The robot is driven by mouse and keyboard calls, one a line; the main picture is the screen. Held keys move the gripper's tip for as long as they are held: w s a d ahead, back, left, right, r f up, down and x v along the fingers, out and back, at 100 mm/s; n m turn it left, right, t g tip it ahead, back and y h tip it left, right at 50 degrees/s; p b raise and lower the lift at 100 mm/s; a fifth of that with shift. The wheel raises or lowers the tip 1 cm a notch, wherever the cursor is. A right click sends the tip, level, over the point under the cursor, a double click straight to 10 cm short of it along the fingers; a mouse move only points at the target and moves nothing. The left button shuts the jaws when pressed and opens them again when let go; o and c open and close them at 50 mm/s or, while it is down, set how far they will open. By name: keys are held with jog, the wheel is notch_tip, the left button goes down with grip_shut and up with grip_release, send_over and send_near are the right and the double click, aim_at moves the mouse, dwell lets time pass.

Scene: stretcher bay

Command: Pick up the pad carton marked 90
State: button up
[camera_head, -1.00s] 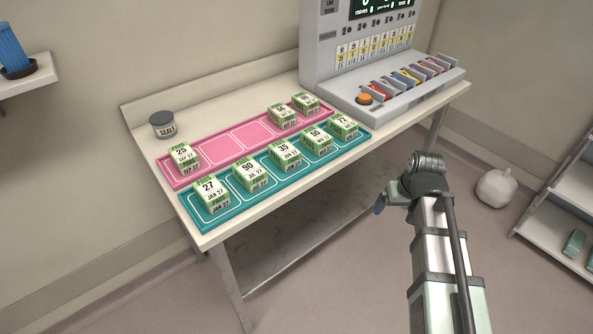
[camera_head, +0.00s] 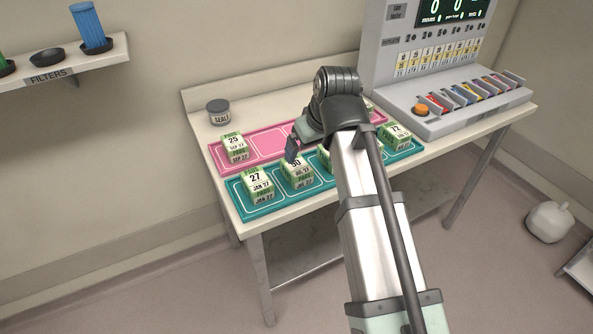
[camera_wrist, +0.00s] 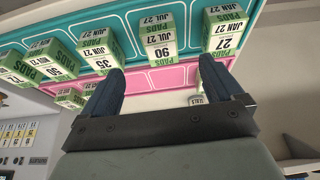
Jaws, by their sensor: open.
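The pad carton marked 90 (camera_head: 297,176) is a white and green box standing in the teal tray (camera_head: 240,209), just right of the carton marked 27. In the wrist view the carton marked 90 (camera_wrist: 159,36) appears upside down, ahead of and roughly between my fingertips. My gripper (camera_head: 292,150) is above and slightly behind the carton in the head view, its fingers partly covering the top. In the wrist view my gripper (camera_wrist: 161,66) is open with nothing between its two dark blue fingers. I cannot tell the exact gap to the carton.
The carton marked 27 (camera_head: 257,185) and the carton marked 35 (camera_wrist: 98,46) flank it closely. The pink tray (camera_head: 267,146) behind holds the carton marked 25 (camera_head: 234,147). A SEAL jar (camera_head: 219,112) stands behind left. My arm hides some cartons; a grey console (camera_head: 440,85) stands right.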

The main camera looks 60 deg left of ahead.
aim_at(297, 165)
jog(key=x, duration=0.8)
jog(key=shift+s+a, duration=0.3)
jog(key=shift+s, duration=0.05)
jog(key=shift+w+a+f, duration=0.15)
jog(key=shift+a+f, duration=0.5)
jog(key=shift+f, duration=0.2)
jog(key=shift+w+a+f, duration=0.15)
jog(key=shift+a+f, duration=0.45)
jog(key=shift+f, duration=0.25)
jog(key=shift+a+f, duration=0.2)
jog(key=shift+f, duration=0.4)
jog(key=shift+c, duration=0.3)
jog(key=c, duration=1.1)
jog(key=shift+r, duration=0.1)
